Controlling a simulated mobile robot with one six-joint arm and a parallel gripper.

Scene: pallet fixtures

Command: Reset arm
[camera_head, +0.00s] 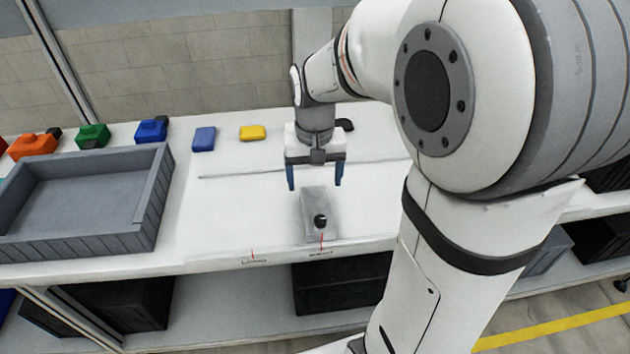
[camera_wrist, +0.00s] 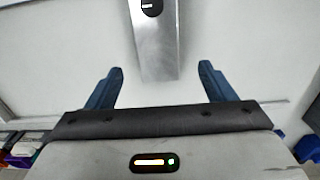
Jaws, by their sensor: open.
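My gripper (camera_head: 315,176) hangs over the white table, its two blue fingers spread apart with nothing between them. It also shows in the wrist view (camera_wrist: 160,84), fingers wide. A grey metal block (camera_head: 318,202) with a round black knob (camera_head: 320,221) on it stands on the table just in front of and below the fingers. In the wrist view the block (camera_wrist: 155,50) lies beyond the fingertips, between their lines, with a dark part on its far end. I cannot tell the exact height gap between the fingers and the block.
A grey tray (camera_head: 150,205), looking empty, sits on the left of the table (camera_head: 225,225). Behind it are orange (camera_head: 33,146), green (camera_head: 93,136) and blue (camera_head: 151,131) items. A blue block (camera_head: 204,139) and a yellow block (camera_head: 253,132) lie further right. Dark bins (camera_head: 340,285) stand on the lower shelf.

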